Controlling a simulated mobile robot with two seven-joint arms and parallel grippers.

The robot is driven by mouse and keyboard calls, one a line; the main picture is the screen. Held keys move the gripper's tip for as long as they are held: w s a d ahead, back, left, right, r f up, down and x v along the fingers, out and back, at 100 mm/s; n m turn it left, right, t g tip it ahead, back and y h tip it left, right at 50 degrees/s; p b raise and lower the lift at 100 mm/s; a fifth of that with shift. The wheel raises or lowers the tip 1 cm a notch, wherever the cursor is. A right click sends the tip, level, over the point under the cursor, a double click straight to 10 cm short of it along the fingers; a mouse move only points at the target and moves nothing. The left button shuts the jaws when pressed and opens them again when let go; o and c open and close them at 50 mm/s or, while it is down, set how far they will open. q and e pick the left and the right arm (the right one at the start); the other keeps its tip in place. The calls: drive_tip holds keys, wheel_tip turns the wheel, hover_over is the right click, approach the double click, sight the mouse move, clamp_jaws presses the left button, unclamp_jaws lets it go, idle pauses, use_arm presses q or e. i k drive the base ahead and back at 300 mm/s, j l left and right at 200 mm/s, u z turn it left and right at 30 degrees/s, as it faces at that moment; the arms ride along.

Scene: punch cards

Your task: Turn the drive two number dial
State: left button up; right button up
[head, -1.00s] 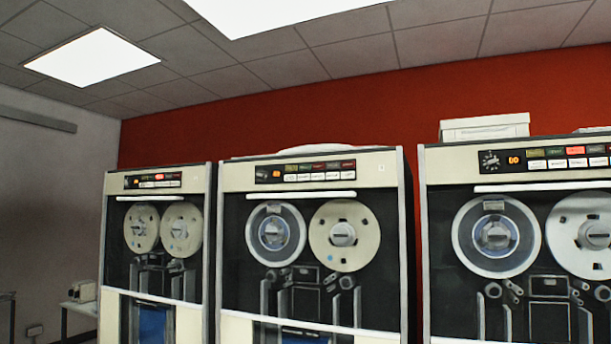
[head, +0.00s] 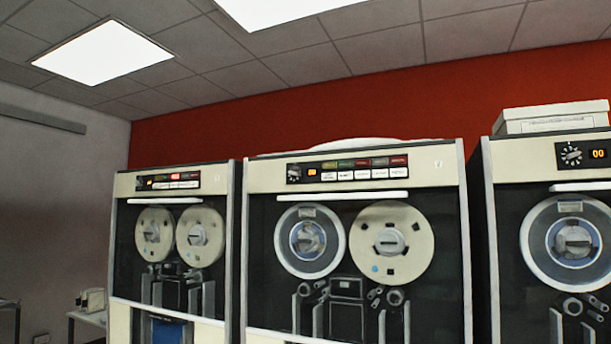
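Three tape drive cabinets stand in a row, each with a small round number dial at the left end of its top control panel. The middle cabinet (head: 352,173) has a dark dial (head: 294,173) beside a small orange display (head: 312,172) too small to read surely. The right cabinet's dial (head: 571,154) has white marks and a pointer, beside an orange display reading 00 (head: 599,154). The left cabinet's dial (head: 140,184) is small and dim. I cannot read which cabinet is drive two. Neither gripper is in view.
Tape reels (head: 391,241) sit below the panels. A white box (head: 552,117) rests on top of the right cabinet. A small table (head: 90,317) stands at the lower left. The floor is out of view.

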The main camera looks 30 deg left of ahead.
sight(295, 173)
drive_tip(key=i+j+z, duration=0.15)
drive_tip(key=j, duration=0.45)
drive_tip(key=i+j+z, duration=0.15)
drive_tip(key=j, duration=0.5)
drive_tip(key=j+z, duration=0.15)
drive_tip(key=j, duration=0.45)
drive_tip(key=i+j, duration=0.1)
drive_tip(key=j, duration=0.55)
drive_tip(key=i+j, duration=0.1)
drive_tip(key=j, duration=0.5)
drive_tip(key=i+j, duration=0.1)
drive_tip(key=j, duration=0.55)
